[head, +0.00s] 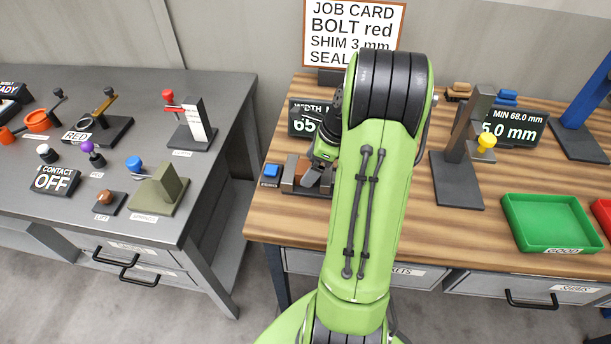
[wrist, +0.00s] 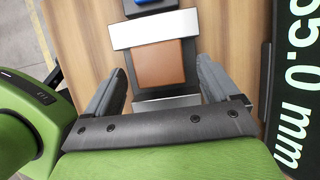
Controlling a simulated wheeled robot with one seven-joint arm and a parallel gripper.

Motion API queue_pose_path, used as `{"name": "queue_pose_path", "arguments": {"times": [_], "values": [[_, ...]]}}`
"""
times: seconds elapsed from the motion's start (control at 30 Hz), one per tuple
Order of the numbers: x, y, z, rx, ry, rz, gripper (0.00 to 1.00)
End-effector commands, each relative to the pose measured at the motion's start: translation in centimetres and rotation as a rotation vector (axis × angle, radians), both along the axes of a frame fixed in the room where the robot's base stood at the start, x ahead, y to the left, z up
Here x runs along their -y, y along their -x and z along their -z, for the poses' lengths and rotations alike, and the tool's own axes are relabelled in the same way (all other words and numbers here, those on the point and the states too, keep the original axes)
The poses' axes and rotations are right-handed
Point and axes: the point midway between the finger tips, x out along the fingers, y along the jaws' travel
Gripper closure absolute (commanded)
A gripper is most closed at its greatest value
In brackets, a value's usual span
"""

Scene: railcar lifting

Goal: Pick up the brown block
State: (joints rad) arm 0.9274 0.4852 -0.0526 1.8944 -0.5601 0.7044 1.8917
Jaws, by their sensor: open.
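The brown block (wrist: 160,63) shows in the wrist view as a flat square top, set between a pale grey bar on its far side and a metal piece on its near side. It sits in the small width-gauge fixture (head: 290,187) at the left front of the wooden bench in the head view, partly hidden there by my arm. My gripper (wrist: 158,70) is open, with one finger to the left and one to the right of the block. A gap shows between each finger and the block. I cannot tell the fingertips' height against it.
A blue button (head: 271,170) stands left of the fixture. The width display (head: 303,118) is behind it. A post stand (head: 458,180) and a green tray (head: 549,222) are to the right on the wooden bench (head: 400,228). A grey bench with levers (head: 150,225) stands left, across a gap.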

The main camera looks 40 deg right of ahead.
Motion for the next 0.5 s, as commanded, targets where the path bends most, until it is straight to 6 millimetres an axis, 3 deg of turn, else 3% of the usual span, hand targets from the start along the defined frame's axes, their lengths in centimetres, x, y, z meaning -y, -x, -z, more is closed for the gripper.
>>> {"name": "queue_pose_path", "arguments": {"times": [0.07, 0.27, 0.5], "values": [[-0.39, -0.35, 1.61, -0.002, -0.002, -0.001, 0.12], [-0.42, -0.45, 1.59, -0.001, 0.000, 0.000, 0.12], [-0.42, -0.46, 1.54, -0.001, 0.001, 0.000, 0.47]]}}
